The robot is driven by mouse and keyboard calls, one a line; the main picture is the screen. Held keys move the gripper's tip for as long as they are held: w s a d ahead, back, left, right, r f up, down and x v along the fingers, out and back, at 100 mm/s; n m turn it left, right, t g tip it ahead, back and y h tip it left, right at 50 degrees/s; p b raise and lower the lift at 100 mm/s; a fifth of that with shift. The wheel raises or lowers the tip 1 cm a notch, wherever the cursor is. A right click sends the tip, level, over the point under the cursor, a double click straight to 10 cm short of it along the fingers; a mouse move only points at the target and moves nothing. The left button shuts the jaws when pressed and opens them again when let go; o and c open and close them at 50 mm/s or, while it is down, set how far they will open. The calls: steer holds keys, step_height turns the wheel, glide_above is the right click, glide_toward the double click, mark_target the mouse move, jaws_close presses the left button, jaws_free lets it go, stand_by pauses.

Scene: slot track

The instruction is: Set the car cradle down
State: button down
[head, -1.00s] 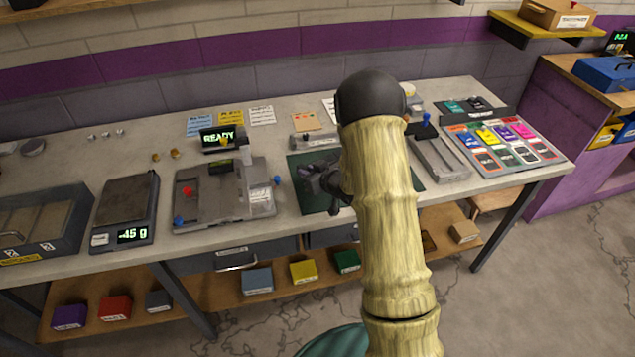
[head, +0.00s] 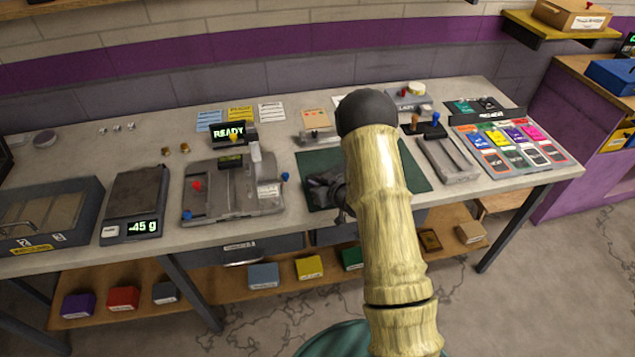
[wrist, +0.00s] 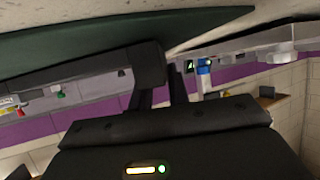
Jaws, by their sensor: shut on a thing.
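The car cradle appears as a dark grey piece (wrist: 75,78) in the wrist view, running from the left edge to a blocky end near the middle. My gripper (wrist: 164,82) is shut on it near that end. In the head view a dark shape (head: 325,188) shows low at the green mat (head: 410,170), beside my pale arm; gripper and cradle cannot be separated there. The mat also shows close to the cradle in the wrist view (wrist: 110,40). I cannot tell whether the cradle touches the mat. My arm hides part of the mat.
A grey track-like fixture (head: 447,160) and a card panel (head: 515,145) lie right. A small stand (head: 318,138) is behind the mat.

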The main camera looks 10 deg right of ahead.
steer(key=shift+a, duration=0.1)
steer(key=c, duration=1.3)
jaws_free()
steer(key=shift+c, duration=0.2)
steer(key=b+v, duration=0.2)
steer(key=v, duration=1)
